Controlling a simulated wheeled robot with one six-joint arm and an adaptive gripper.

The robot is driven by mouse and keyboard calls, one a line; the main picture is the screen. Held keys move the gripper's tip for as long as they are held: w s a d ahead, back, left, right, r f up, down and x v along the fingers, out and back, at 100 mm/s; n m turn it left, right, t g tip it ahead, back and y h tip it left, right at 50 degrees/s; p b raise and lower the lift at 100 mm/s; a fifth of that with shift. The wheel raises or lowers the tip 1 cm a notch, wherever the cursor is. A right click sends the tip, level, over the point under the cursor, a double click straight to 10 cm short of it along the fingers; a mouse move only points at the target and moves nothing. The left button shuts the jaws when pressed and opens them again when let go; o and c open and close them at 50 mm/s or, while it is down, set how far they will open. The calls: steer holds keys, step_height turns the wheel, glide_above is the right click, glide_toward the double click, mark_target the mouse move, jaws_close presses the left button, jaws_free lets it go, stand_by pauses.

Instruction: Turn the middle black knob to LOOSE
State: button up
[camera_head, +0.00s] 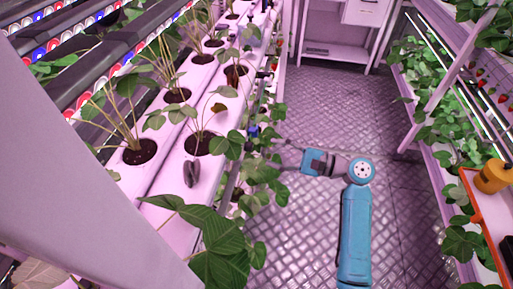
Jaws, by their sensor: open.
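My gripper (279,146) is small in the head view, at the left end of my blue and grey arm. It points left toward the side of the white planter rack and looks empty. Small dark fittings show along that side: one at the far part (263,74), a dark blue one (252,131) just left of my gripper, and one at the near part (238,192). Leaves partly cover them. I cannot tell which is the middle black knob, how it is turned, or whether my gripper touches it. No LOOSE marking is readable.
The white planter rack (168,178) holds leafy plants in round holes, and leaves hang over its aisle side. A dark oval object (191,173) lies on it. The patterned floor (335,110) is clear. An orange tray (486,215) with a yellow-orange container (491,176) is at right.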

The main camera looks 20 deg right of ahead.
mark_target(249, 147)
steer(key=shift+x, duration=2.95)
jaws_close()
